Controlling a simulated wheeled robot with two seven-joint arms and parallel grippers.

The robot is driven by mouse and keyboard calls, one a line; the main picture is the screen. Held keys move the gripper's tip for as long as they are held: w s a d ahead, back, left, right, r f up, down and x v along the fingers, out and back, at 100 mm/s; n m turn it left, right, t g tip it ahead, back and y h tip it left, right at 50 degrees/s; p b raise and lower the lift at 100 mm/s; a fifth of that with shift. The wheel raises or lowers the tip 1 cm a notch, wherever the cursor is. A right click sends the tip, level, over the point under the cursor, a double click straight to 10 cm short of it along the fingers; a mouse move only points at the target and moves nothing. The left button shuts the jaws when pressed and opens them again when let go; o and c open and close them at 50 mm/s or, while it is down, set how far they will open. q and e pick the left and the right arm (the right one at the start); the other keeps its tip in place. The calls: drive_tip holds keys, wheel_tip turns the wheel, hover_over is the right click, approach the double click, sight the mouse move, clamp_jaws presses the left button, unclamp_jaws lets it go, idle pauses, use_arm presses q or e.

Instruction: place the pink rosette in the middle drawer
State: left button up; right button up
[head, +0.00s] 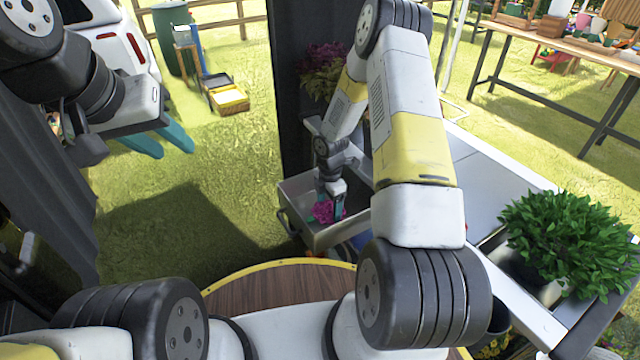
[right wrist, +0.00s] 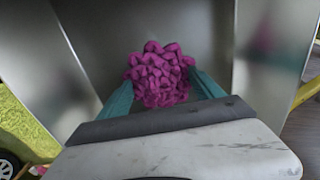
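The pink rosette (head: 324,211) is a ruffled magenta flower head inside an open metal drawer (head: 291,195) of the workbench. Whether this is the middle drawer cannot be told. My right gripper (head: 333,208) reaches down into the drawer. In the right wrist view, its teal fingers press on both sides of the rosette (right wrist: 160,75), with grey metal drawer walls around. Whether the rosette touches the drawer floor is unclear. My left gripper (head: 162,142) is open and empty, with teal fingers apart, over the grass at the left.
The grey workbench (head: 497,180) lies right of my right arm, with a leafy green plant (head: 560,235) on it. A dark post (head: 292,110) and a purple-leaved plant (head: 322,70) stand behind the drawer. Open grass lies left of the drawer.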

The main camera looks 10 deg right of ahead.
wheel_tip(320, 180, up, 12)
wheel_tip(320, 180, up, 13)
drive_tip(key=m+t, duration=0.2)
drive_tip(key=m, duration=0.3)
hover_over(329, 205)
drive_tip(key=s, duration=0.3)
drive_tip(key=s+a+r+m+t+y, duration=0.2)
drive_tip(key=s+r+m+t, duration=0.2)
drive_tip(key=s+r+m, duration=1.2)
drive_tip(key=s+r, duration=0.3)
drive_tip(key=s, duration=0.2)
drive_tip(key=shift+s+a+r, duration=0.1)
